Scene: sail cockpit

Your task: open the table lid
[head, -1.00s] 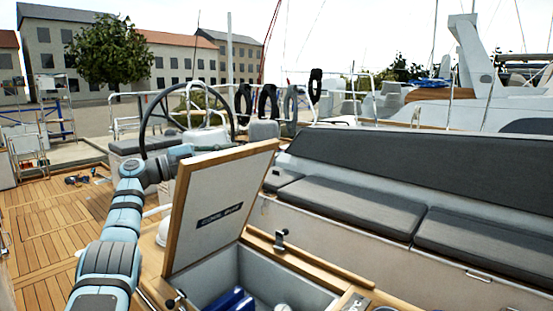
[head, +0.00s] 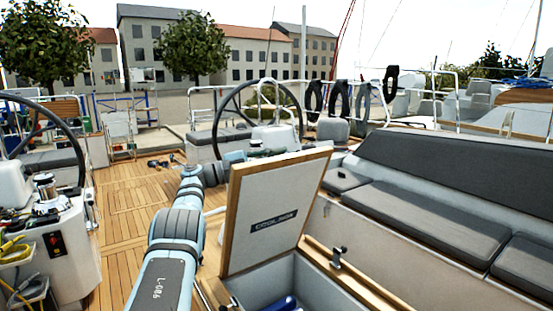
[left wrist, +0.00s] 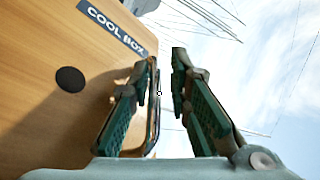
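The table lid (head: 273,205) stands raised and steeply tilted over the open box (head: 275,278); its white inner face with a dark label is towards me. My left arm reaches behind it. My left gripper (head: 266,152) shows only slightly over the lid's top edge, the rest hidden. In the left wrist view, my left gripper (left wrist: 165,75) is open, its two fingers apart. The lid's wooden outer face (left wrist: 60,110), with a "COOL BOX" label and a dark round spot, lies beside and behind the left-hand finger. Contact cannot be told. My right gripper is not in view.
A grey cushioned bench (head: 410,215) runs along the right. A steering wheel (head: 255,115) stands behind the lid, with another at the far left. A white console (head: 60,235) stands at the left.

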